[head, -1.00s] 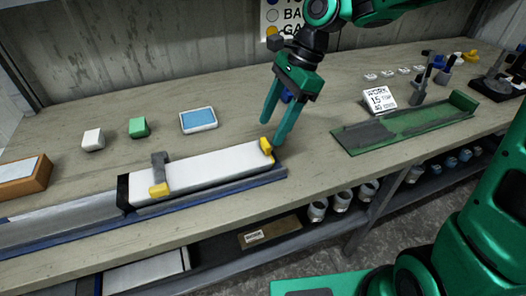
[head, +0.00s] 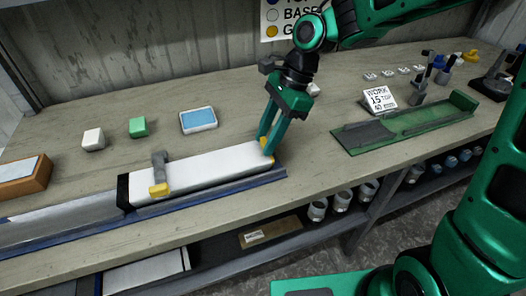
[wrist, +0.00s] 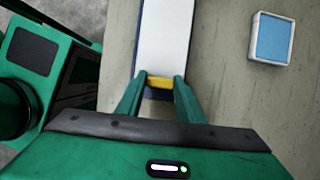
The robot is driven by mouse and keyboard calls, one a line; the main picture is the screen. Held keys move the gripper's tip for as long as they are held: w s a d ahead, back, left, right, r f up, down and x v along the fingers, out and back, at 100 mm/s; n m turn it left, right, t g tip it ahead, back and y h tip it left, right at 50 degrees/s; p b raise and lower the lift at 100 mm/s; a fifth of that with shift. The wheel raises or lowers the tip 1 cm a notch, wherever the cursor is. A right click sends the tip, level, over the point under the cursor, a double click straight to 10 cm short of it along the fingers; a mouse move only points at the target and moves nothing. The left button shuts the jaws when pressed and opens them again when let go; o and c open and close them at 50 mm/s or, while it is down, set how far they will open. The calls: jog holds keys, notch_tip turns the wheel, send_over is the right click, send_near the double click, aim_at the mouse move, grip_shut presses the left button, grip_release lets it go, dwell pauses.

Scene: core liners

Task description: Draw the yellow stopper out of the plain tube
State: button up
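The plain white tube (head: 210,167) lies level in a long grey and blue cradle (head: 225,190) at the front left of the bench. The yellow stopper (wrist: 160,82) sits at the tube's right end, against the white body in the wrist view. My gripper (wrist: 160,78) has its two green fingers on either side of the stopper, closed in to its width. In the head view my gripper (head: 266,147) comes down from above and its fingers hide part of the stopper.
A grey clamp (head: 160,168) with a yellow foot stands across the tube. A blue-topped tray (head: 198,120), green block (head: 139,127) and white block (head: 93,139) lie behind. A green cradle (head: 405,125) is at right. The bench between is clear.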

jog(key=shift+c, duration=1.1)
jog(key=shift+w+d, duration=0.1)
jog(key=shift+d, duration=0.05)
jog(key=shift+d, duration=0.25)
jog(key=shift+w+d, duration=0.2)
jog(key=shift+d, duration=0.45)
jog(key=shift+w+d, duration=0.25)
jog(key=shift+d, duration=0.45)
jog(key=shift+w+d, duration=0.2)
jog(key=shift+d, duration=0.45)
jog(key=shift+r, duration=0.15)
jog(key=shift+r, duration=2.9)
